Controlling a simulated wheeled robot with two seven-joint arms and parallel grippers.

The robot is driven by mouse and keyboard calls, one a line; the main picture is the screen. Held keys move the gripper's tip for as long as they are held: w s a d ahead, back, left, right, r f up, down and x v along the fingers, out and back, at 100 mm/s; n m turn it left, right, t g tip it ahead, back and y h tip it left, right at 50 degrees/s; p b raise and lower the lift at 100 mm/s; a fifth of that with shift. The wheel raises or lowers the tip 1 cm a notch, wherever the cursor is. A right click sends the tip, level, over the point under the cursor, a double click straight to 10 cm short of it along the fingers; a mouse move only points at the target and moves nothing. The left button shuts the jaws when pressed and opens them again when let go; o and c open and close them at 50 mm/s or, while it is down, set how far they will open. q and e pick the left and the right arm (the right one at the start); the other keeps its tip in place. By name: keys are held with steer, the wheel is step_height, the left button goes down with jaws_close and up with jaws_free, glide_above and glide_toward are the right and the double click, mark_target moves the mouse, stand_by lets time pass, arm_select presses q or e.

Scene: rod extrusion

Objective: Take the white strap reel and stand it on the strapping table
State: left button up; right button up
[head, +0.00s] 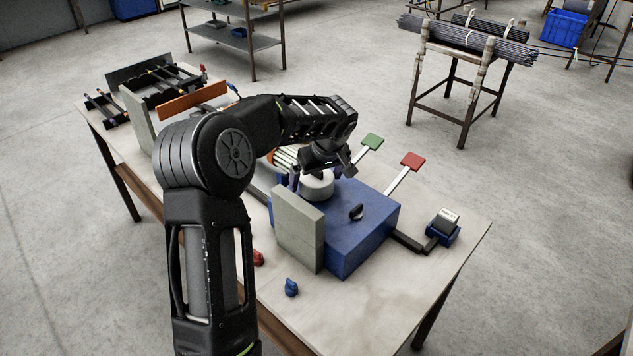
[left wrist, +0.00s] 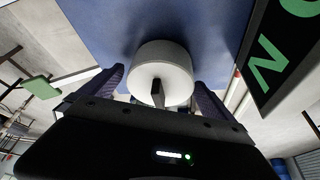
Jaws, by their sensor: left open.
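The white strap reel (head: 317,187) is a short white cylinder on top of the blue box-shaped machine (head: 365,245), on the pale worktable. My left gripper (head: 316,174) is over the reel from above. Its two dark fingers are open, one on each side of the reel; whether they touch it cannot be told. A stand with dark rod bundles tied by white bands (head: 462,57) is at the back right; it may be the strapping table.
A grey upright block (head: 299,228) stands against the machine's near left side. Green (head: 372,142) and red (head: 412,160) paddles rise behind it. A small blue holder (head: 443,234) sits at the right table corner. Open floor lies between the worktable and the rod stand.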

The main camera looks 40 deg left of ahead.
stand_by(0.3)
arm_select(q)
steer(key=c, duration=1.7)
step_height(320, 180, up, 10)
steer(key=shift+r+b, duration=0.1)
steer(key=shift+b, duration=0.45)
